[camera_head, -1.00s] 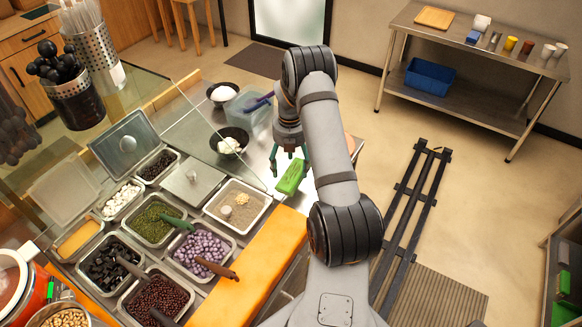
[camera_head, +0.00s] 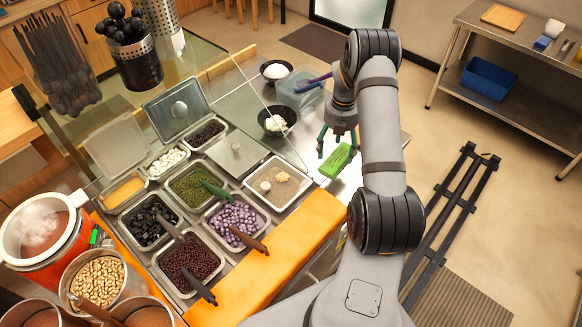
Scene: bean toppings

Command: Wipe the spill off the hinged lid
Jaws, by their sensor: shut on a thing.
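A steel lid with a knob (camera_head: 178,108) stands raised at the back of the topping trays. A second steel lid (camera_head: 226,158) with a knob lies flat over a compartment. To its right, a rectangular pan or cover (camera_head: 262,200) with a greyish, grainy surface bears a pale round lump and a small tan heap (camera_head: 282,177). I cannot tell whether this heap is the spill. My gripper (camera_head: 337,143), with green fingers, is shut on a green block like a sponge (camera_head: 338,160). It is to the right of the pans, above the steel counter; the exact contact is unclear.
Pans of beans and toppings (camera_head: 187,266) have handles sticking out. An orange board (camera_head: 270,280) runs along the front. A glass guard (camera_head: 240,95) stands behind. Two dark bowls (camera_head: 279,120) and a clear tub (camera_head: 300,88) stand near my gripper. A red pot (camera_head: 45,238) steams at left.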

